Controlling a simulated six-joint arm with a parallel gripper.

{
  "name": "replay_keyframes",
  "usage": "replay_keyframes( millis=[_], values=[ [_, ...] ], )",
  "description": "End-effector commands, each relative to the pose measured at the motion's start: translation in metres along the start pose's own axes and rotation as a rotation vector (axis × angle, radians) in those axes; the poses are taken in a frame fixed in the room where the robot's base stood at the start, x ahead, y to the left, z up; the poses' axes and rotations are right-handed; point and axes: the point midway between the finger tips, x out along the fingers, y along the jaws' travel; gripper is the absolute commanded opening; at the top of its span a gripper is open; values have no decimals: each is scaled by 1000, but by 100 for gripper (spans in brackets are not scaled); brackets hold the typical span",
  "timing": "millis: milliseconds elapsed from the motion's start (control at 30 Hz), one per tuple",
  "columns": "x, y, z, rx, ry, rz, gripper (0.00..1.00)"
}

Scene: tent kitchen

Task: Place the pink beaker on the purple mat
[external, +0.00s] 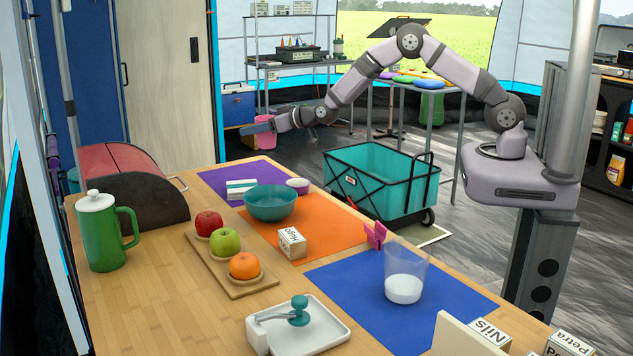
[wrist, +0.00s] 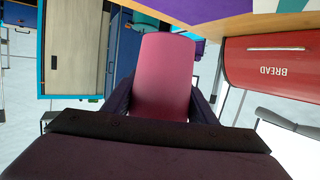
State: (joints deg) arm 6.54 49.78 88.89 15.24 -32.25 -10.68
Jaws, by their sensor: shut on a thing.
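The pink beaker (external: 265,139) is held roughly upright in my gripper (external: 256,128), which is shut on it. In the wrist view the beaker (wrist: 166,75) sits between the two dark fingers (wrist: 163,100). The purple mat (external: 222,178) lies at the far end of the wooden table, and part of it also shows at the top of the wrist view (wrist: 180,9). In the external view the beaker appears above and beyond the mat's far edge, apart from the table. Its lower part is clear of any surface there.
A white-and-green block (external: 241,188), a teal bowl (external: 271,203) and a small pale cup (external: 298,186) stand on or beside the mat's near part. A red bread bin (external: 125,180) is left of it. The mat's far part looks clear.

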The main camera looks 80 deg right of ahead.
Motion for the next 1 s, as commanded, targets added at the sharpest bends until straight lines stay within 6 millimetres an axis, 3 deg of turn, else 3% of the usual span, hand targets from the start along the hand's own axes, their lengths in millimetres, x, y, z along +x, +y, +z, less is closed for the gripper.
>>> replay_keyframes(
  millis=[400, 700, 1000],
  values=[
    [14, -1, 48, 0, -1, 0, 27],
    [17, -1, 57, -1, 0, -1, 27],
    [27, -1, 88, -1, -1, -1, 27]
  ],
)
